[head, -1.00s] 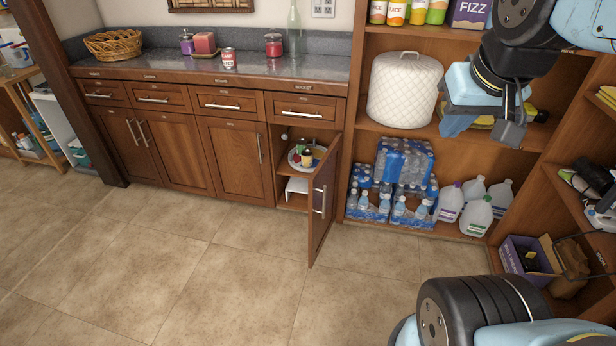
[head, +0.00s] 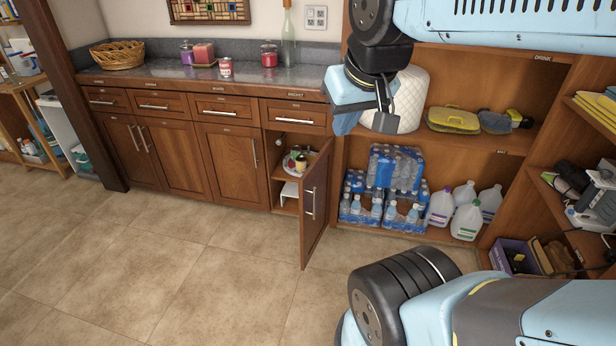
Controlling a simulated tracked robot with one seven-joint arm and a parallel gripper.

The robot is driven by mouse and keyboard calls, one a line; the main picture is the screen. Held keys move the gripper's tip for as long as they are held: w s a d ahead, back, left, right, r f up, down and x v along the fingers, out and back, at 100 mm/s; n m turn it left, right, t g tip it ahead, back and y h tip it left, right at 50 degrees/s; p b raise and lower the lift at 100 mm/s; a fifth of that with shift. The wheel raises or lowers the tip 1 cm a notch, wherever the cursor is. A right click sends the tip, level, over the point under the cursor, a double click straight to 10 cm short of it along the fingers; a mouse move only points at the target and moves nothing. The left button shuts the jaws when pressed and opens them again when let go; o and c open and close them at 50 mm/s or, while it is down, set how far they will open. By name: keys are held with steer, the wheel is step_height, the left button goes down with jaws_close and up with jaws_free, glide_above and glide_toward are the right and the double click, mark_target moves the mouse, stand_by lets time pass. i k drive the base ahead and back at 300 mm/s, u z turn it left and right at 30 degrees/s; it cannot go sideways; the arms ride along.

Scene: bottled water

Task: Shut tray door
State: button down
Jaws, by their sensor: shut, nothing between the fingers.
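The open cabinet door (head: 316,205) is brown wood with a vertical metal handle. It stands swung out from the right end of the lower cabinets, its hinge side on the right of the opening. Inside the open cabinet, a round tray (head: 295,162) holds small jars and cans on a shelf. My gripper (head: 386,105) is shut and empty. In the picture it appears up and to the right of the door, in front of the shelving and the white quilted cover, apart from the door.
Packs of bottled water (head: 385,195) and several jugs (head: 467,213) stand on the bottom shelf to the right of the door. The tiled floor (head: 190,275) in front of the cabinets is clear.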

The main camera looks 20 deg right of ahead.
mark_target(314, 186)
steer(key=u, duration=0.1)
steer(key=i, duration=1)
steer(key=z, duration=0.1)
